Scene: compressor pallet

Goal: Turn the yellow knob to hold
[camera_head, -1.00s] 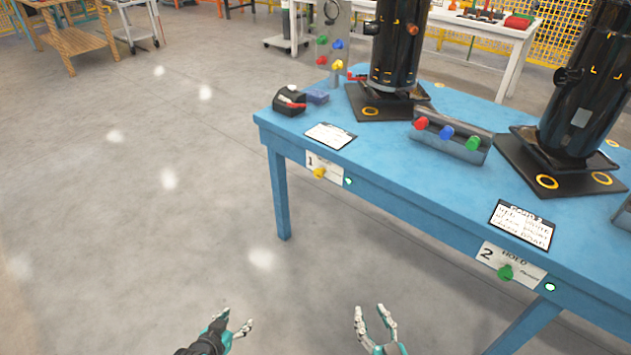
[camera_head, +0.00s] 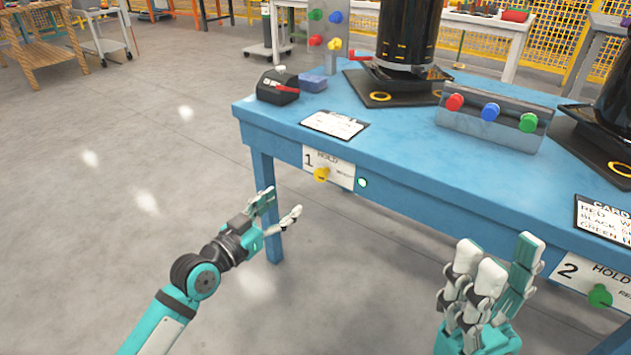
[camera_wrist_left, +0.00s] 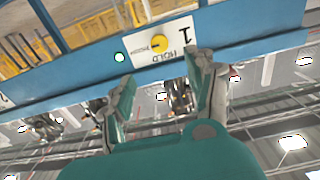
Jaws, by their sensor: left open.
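The yellow knob (camera_head: 321,174) is on the white label plate marked 1 and HOLD (camera_head: 341,168), on the front edge of the blue table (camera_head: 400,195). In the left wrist view the yellow knob (camera_wrist_left: 159,43) shows upside down, ahead of and between the two fingers. My left gripper (camera_head: 283,204) is open and empty, left of and below the knob, apart from it; its fingers also show in the left wrist view (camera_wrist_left: 165,85). My right gripper (camera_head: 500,250) is open and empty in front of the table. I cannot tell the knob's setting.
A lit green lamp (camera_head: 363,183) sits right of the yellow knob. A green knob (camera_head: 600,296) is on plate 2, near my right gripper. A clipboard card (camera_head: 334,125), a black box (camera_head: 277,87) and a block with coloured knobs (camera_head: 492,118) are on the table.

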